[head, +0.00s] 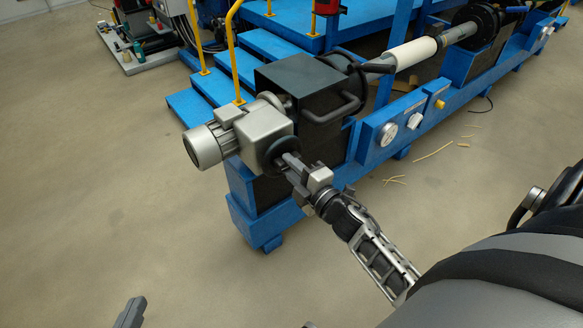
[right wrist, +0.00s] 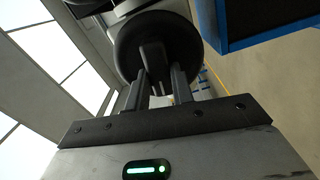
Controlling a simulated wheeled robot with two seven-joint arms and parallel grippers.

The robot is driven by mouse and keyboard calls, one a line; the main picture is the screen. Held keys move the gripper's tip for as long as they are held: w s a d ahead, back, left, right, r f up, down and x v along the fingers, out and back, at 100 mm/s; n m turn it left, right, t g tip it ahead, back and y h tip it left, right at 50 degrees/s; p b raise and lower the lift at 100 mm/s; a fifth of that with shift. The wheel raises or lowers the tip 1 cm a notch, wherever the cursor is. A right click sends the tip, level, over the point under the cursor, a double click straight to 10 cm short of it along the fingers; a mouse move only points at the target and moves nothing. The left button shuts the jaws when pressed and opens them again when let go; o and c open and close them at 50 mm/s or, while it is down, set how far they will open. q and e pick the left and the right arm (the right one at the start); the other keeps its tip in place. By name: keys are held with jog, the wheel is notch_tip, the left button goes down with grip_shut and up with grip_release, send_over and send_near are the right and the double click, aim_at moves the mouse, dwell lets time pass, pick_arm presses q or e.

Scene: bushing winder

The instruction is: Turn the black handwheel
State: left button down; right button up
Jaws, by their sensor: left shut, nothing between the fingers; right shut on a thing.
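The black handwheel (head: 281,153) is a dark disc on the front face of the grey gearbox at the near end of the blue machine. My right gripper (head: 287,160) reaches it from the lower right and is shut on it. In the right wrist view the handwheel (right wrist: 150,35) fills the upper middle, and the two fingers (right wrist: 157,88) close around a dark block-like part, seemingly its grip, at the disc's lower middle. My left gripper (head: 131,314) shows only as a dark grey tip at the bottom left edge, shut and empty, well away from the wheel.
A grey motor (head: 203,146) sticks out left of the gearbox (head: 262,128). A black box with a bent handle (head: 335,108) stands behind. Blue steps with yellow rails (head: 236,70) lie behind. The floor in front is mostly clear, with scattered strips (head: 433,152).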

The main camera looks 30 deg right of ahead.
pick_arm(q)
jog(key=shift+s+f, duration=0.1)
pick_arm(e)
jog(key=shift+f+n, duration=0.1)
jog(key=shift+n, duration=0.4)
jog(key=o, duration=1)
pick_arm(q)
jog(key=shift+a, duration=0.1)
pick_arm(e)
jog(key=shift+s, duration=0.15)
pick_arm(q)
jog(key=shift+a+f+g+p, duration=0.25)
jog(key=shift+f+g+p, duration=0.25)
jog(key=shift+f+p, duration=0.35)
pick_arm(e)
jog(key=s, duration=1)
jog(key=s+d, duration=0.1)
jog(key=s, duration=0.4)
jog(key=shift+s+d, duration=0.1)
jog(key=shift+s, duration=0.25)
pick_arm(q)
jog(key=shift+r, duration=0.2)
